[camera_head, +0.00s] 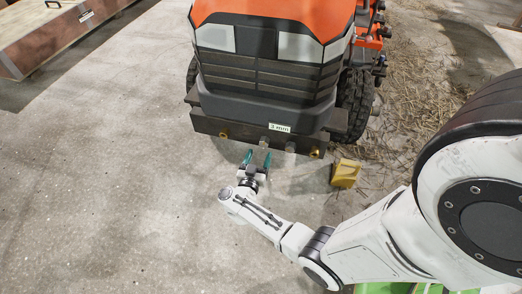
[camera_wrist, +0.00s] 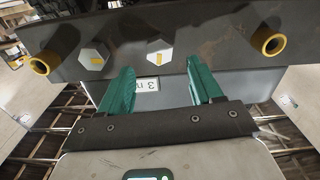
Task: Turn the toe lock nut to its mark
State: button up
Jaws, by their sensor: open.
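Two grey hex nuts are on the dark front beam (camera_head: 240,137) of an orange tractor. In the head view one nut (camera_head: 264,141) is left and the other (camera_head: 290,146) right; which is the toe lock nut I cannot tell. The wrist view looks inverted: the head view's left nut (camera_wrist: 159,50) shows right of the other (camera_wrist: 94,55). My gripper (camera_head: 256,157) is open and empty in front of the beam. In the wrist view its teal fingertips (camera_wrist: 160,68) frame the right-hand nut, apparently without touching it.
Brass-coloured tubes stick out of the beam at the left (camera_head: 223,134) and right (camera_head: 315,153). A "3 mm" label (camera_head: 279,128) is above the nuts. A yellow jug (camera_head: 345,173) stands on the floor to the right. Concrete floor at the left is clear.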

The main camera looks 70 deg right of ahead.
aim_at(263, 144)
jog(key=d+b, duration=0.1)
jog(key=d, duration=0.3)
jog(key=shift+w+d, duration=0.15)
jog(key=shift+d, duration=0.25)
jog(key=c, duration=1.1)
